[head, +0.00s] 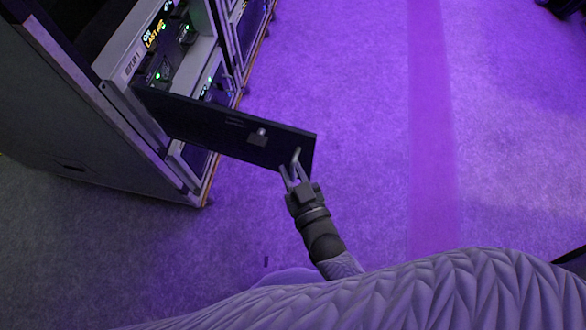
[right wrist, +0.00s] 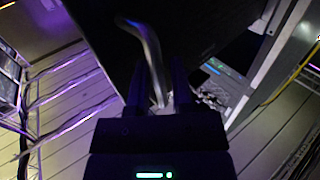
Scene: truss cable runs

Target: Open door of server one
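The server rack (head: 205,50) stands at the upper left of the head view. Its black door panel (head: 215,128) stands swung out from the rack front, hinged at its left end. A small latch block (head: 258,137) sits on the panel, and a metal handle (head: 296,158) is near its free end. My right gripper (head: 291,176) is at that handle, its two fingers apart with a visible gap. In the right wrist view the silver handle (right wrist: 150,50) runs down between the dark fingers (right wrist: 163,85); contact is unclear. My left gripper is not in view.
Green-lit equipment (head: 160,72) shows inside the rack, with a label strip above the door. The purple-lit floor (head: 350,100) right of the door is clear. Cables (right wrist: 60,100) run at the left of the right wrist view. A dark object is at the top right corner.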

